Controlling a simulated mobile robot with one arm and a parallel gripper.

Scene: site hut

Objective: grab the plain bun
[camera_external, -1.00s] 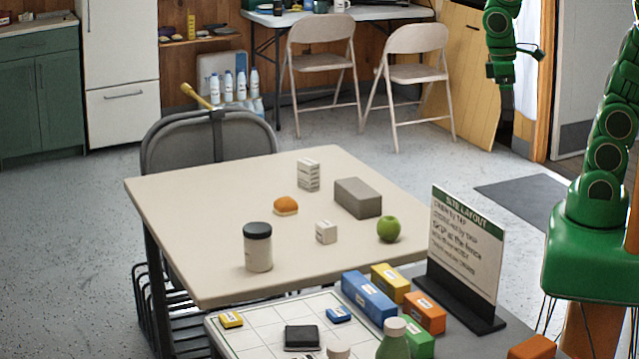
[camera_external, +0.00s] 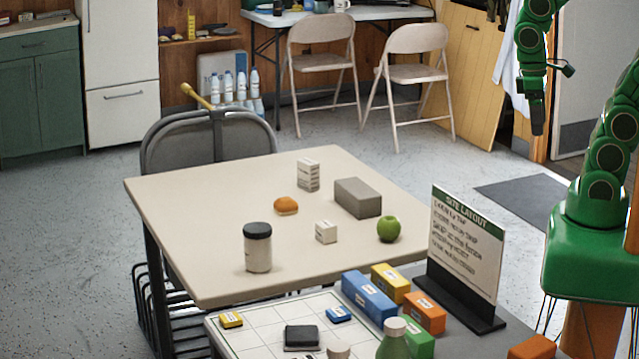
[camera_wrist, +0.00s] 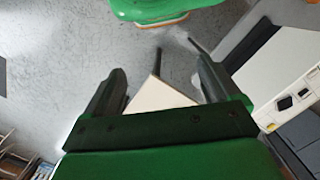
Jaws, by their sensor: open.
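The plain bun (camera_external: 286,206), round with an orange-brown top, sits on the beige table (camera_external: 200,203) near its middle in the external view. My gripper (camera_external: 538,128) hangs at the upper right, well away from the table and the bun, with nothing seen in it. In the wrist view my gripper (camera_wrist: 160,85) shows two dark fingers spread apart, with floor and a pale table corner (camera_wrist: 158,96) beyond them. The bun is not seen in the wrist view.
Around the bun stand a jar with a black lid (camera_external: 258,248), two small white boxes (camera_external: 308,175) (camera_external: 326,232), a grey block (camera_external: 358,198) and a green apple (camera_external: 388,229). Coloured boxes (camera_external: 369,297) sit in front.

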